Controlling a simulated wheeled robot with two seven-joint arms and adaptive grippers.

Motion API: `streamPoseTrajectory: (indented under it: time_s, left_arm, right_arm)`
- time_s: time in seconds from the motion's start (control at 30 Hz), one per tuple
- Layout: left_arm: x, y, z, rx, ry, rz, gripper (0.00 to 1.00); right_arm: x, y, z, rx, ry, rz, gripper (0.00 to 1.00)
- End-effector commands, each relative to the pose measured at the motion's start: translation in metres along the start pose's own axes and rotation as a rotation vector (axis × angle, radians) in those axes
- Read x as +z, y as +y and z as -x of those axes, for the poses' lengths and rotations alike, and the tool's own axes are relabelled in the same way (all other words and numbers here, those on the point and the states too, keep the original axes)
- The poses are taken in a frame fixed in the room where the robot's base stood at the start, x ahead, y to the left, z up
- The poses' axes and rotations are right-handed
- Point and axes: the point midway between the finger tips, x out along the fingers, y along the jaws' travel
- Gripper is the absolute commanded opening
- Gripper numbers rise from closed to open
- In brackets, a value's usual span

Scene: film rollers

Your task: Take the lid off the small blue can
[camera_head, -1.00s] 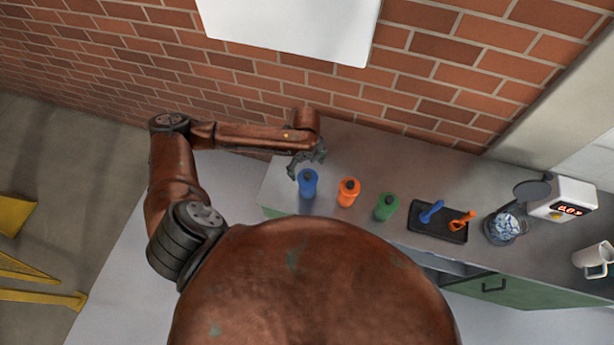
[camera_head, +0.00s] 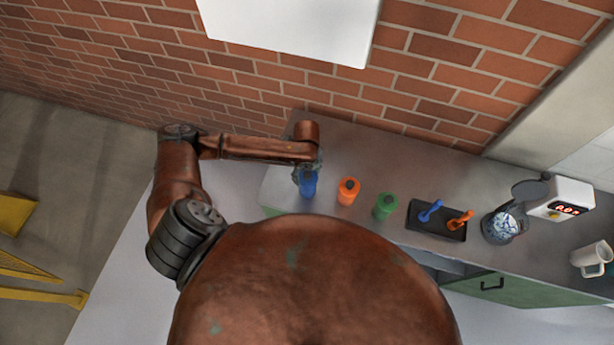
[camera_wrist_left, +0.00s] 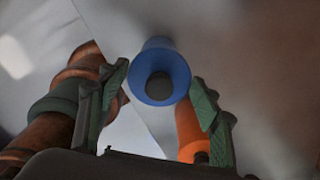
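The small blue can (camera_head: 308,187) stands upright near the left end of the counter. In the left wrist view the blue can (camera_wrist_left: 158,58) shows its round blue top with a dark round lid (camera_wrist_left: 160,87) in the middle. My left gripper (camera_head: 308,172) is close behind and above the can, partly hidden by its own arm. In the left wrist view my left gripper (camera_wrist_left: 160,75) is open, one finger on each side of the can with gaps. The lid appears still on the can. My right gripper is not in view.
An orange can (camera_head: 348,191) and a green can (camera_head: 386,206) stand to the right. Beyond are a black tray (camera_head: 424,228) with blue and orange tools, a glass container (camera_head: 503,226), a white device (camera_head: 562,200) and a mug (camera_head: 592,258). A brick wall (camera_head: 420,95) stands behind.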

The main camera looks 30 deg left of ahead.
Motion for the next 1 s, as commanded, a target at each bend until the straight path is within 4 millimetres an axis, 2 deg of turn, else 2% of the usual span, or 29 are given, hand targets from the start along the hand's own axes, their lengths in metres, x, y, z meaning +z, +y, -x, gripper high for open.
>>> streamPoseTrajectory:
  time_s: [0.3, 0.67, 0.83, 1.0]
  left_arm:
    - [0.000, 0.001, -0.001, 0.001, 0.001, 0.000, 0.33]
    - [0.001, 0.000, 0.005, 0.000, 0.000, 0.001, 0.33]
    - [0.001, -0.001, 0.028, -0.004, -0.001, -0.001, 0.33]
    - [-0.030, 0.006, 0.065, -0.004, 0.002, -0.006, 0.33]
  right_arm:
    - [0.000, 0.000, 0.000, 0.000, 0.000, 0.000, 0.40]
    - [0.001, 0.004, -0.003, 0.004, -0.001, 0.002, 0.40]
    - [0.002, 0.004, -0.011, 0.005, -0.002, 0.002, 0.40]
    - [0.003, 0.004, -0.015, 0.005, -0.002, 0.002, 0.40]
